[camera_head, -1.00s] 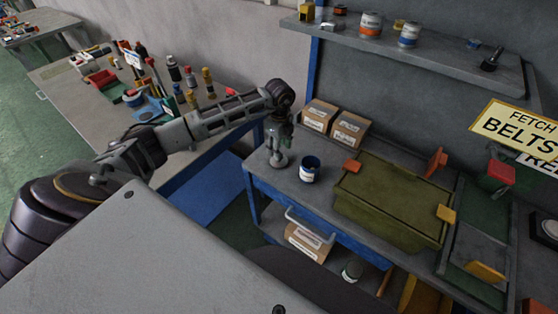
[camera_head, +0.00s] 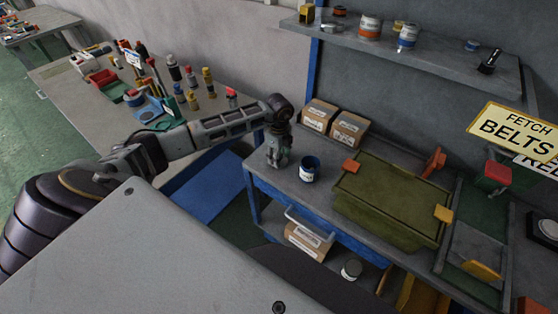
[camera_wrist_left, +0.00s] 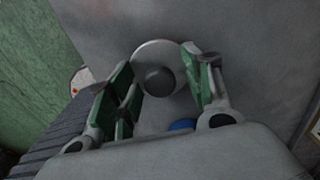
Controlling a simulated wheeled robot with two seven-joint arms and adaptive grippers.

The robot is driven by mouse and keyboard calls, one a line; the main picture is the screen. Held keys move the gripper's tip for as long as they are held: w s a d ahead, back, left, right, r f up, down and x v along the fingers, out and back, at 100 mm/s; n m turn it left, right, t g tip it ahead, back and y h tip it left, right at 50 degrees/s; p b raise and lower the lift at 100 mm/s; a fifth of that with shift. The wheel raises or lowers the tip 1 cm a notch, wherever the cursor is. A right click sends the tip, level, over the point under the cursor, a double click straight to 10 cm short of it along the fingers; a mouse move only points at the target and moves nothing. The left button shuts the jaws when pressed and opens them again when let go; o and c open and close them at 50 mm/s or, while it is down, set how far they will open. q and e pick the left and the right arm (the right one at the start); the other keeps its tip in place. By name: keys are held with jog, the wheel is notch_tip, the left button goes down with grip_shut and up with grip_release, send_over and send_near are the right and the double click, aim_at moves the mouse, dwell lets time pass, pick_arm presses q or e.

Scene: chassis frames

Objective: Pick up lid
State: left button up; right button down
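The lid is a round light-grey disc (camera_wrist_left: 152,50) with a dark round knob (camera_wrist_left: 159,81), lying on the grey worktop in the left wrist view. In the head view it is hidden under my left gripper (camera_head: 278,163). My left gripper points down at the bench's left end. Its green-padded fingers (camera_wrist_left: 166,88) stand apart on both sides of the knob, with visible gaps, and are not closed on it. My right gripper is in neither view.
A blue-topped jar (camera_head: 309,170) stands just right of the gripper. Two cardboard boxes (camera_head: 348,129) sit behind. A green crate (camera_head: 385,230) with orange and yellow parts fills the bench middle. A shelf (camera_head: 430,62) with cans hangs above.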

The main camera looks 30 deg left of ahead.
pick_arm(q)
jog(key=c, duration=1)
jog(key=shift+o, duration=0.2)
jog(key=shift+r, duration=0.1)
notch_tip(320, 180, up, 9)
jog(key=shift+f+b, duration=0.15)
jog(key=shift+b, duration=0.5)
jog(key=shift+r, duration=0.6)
